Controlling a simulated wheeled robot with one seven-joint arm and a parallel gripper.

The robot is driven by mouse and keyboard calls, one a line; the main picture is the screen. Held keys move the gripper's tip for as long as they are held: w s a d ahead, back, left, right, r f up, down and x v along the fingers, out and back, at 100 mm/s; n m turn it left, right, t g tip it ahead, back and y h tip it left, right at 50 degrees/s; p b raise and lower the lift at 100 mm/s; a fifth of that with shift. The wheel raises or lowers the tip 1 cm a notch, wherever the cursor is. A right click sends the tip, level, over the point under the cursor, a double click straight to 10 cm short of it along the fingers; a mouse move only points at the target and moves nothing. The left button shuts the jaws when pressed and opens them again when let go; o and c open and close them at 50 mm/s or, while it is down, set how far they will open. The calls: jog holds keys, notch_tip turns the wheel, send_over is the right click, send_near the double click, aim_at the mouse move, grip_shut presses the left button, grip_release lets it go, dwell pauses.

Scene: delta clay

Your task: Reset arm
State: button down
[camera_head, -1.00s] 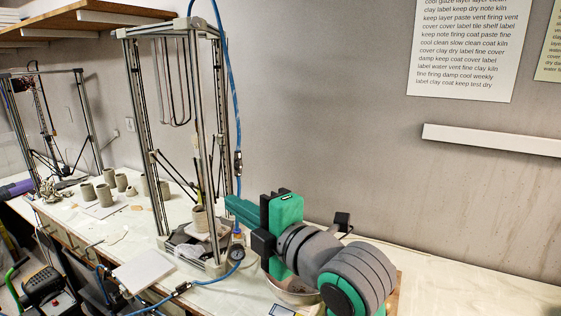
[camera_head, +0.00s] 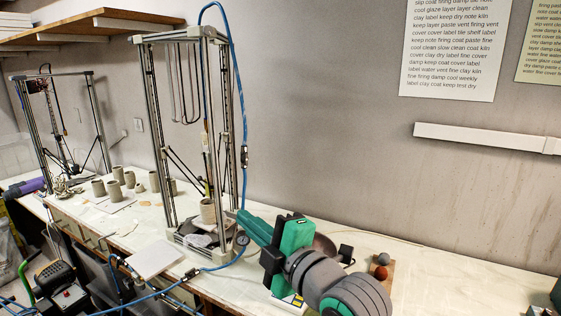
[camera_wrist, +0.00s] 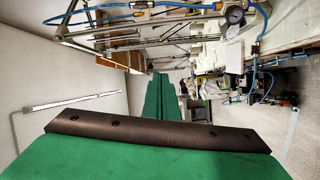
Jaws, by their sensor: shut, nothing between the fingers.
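My gripper (camera_head: 247,222) reaches in from the lower right in the head view, its green fingers pointing left toward the near tall frame printer. The fingers are closed together with nothing between them. In the wrist view the green fingers (camera_wrist: 161,97) also show pressed together, beyond the dark bar of the gripper body. My arm is bent over the bench (camera_head: 440,272), in front of a bowl (camera_head: 324,244) that it partly hides.
The tall frame printer (camera_head: 190,130) stands just left of my fingers, with a blue hose (camera_head: 243,120) beside it. Several clay cups (camera_head: 116,174) stand further left.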

notch_tip(320, 180, down, 18)
jog(key=d+m+t+h, duration=0.3)
jog(key=m+h, duration=0.1)
jog(key=m, duration=0.7)
jog(key=s+d+f+m+h, duration=0.1)
jog(key=s+f+m+h, duration=0.2)
jog(key=s+f+m, duration=0.55)
jog(key=s+d+f+m+h, duration=0.1)
jog(key=s+d+f+h, duration=0.3)
jog(key=f, duration=0.9)
jog(key=s+a+f+m, duration=0.1)
jog(key=s+f, duration=0.1)
jog(key=s, duration=1.1)
jog(key=s+f+m+g, duration=0.1)
jog(key=s+f, duration=0.1)
jog(key=s, duration=1.2)
jog(key=shift+a+f+g+h, duration=0.25)
jog(key=shift+a+g+h, duration=0.05)
jog(key=shift+a, duration=0.05)
jog(key=shift+s, duration=0.1)
